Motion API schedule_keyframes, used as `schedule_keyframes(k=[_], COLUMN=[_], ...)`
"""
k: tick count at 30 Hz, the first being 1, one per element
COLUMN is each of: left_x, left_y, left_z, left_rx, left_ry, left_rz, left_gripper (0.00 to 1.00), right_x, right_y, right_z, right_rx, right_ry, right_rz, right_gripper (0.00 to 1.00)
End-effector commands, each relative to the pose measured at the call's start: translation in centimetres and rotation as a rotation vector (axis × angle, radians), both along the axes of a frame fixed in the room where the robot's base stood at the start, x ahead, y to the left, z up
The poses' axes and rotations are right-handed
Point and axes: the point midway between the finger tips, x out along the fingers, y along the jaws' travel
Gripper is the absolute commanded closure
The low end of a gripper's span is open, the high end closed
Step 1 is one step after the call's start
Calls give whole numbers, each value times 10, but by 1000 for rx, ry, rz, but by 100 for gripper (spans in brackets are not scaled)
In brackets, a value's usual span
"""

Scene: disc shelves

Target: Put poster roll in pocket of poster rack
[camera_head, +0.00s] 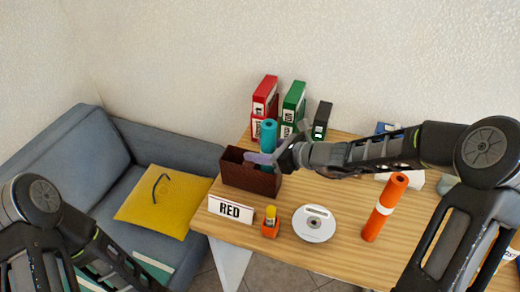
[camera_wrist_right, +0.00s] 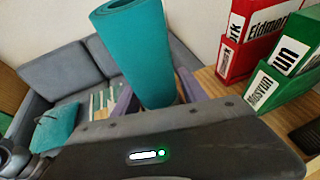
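A teal rolled tube, the poster roll (camera_head: 268,131), stands upright above the brown open box that looks like the poster rack (camera_head: 247,178). My right gripper (camera_head: 262,158) reaches in from the right with its purple fingers at the rack's top. In the right wrist view the teal roll (camera_wrist_right: 148,55) is between the two fingers, which look closed against its sides. The roll's lower end is hidden, so I cannot tell whether it is inside a pocket. My left arm shows at the lower left, but its gripper is out of view.
Red (camera_head: 265,97) and green (camera_head: 293,102) binders stand behind the rack. A sofa is at left.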

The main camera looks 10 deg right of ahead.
Motion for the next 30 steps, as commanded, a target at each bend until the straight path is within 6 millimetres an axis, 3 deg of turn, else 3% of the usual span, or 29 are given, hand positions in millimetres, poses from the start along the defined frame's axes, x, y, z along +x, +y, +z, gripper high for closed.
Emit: schedule_keyframes(k=[11,17,30], left_x=[0,-2,-1], left_y=[0,1,1], left_z=[2,18,10], left_rx=[1,4,3], left_ry=[0,6,4], left_rz=[0,1,2], left_gripper=[40,40,40], right_x=[0,0,-62], right_y=[0,0,-61], right_z=[2,19,48], right_rx=[0,0,-3], right_ry=[0,0,0], right_rz=[0,0,-3], right_gripper=[43,43,43])
